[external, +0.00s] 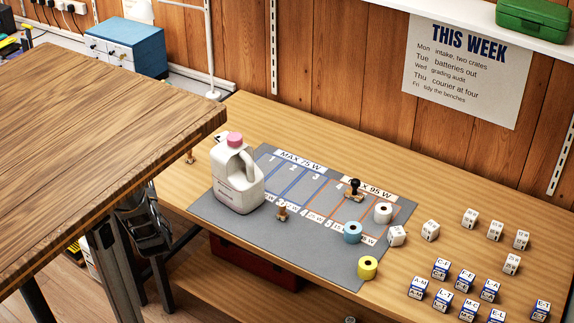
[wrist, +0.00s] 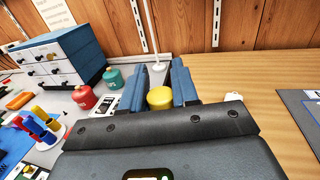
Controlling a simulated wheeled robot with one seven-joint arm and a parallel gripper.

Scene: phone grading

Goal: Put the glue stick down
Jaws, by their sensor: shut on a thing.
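My gripper (wrist: 158,92) shows in the wrist view with its two blue fingers on either side of a round yellow-topped thing, which I take to be the glue stick (wrist: 160,98). The fingers are shut on it. Only its yellow top shows; its lower part is hidden behind the dark gripper body. I cannot tell how far it is above the surface beneath. In the external view I cannot make out the gripper's fingers or the glue stick; the wooden top in the foreground blocks much of the left side.
In the wrist view, a red tin (wrist: 84,97), a green tin (wrist: 112,77) and a blue drawer cabinet (wrist: 62,55) stand left. Bare wooden bench (wrist: 262,75) lies right. In the external view, a white jug (external: 238,185) stands on a grey mat (external: 315,255); several cubes are at right.

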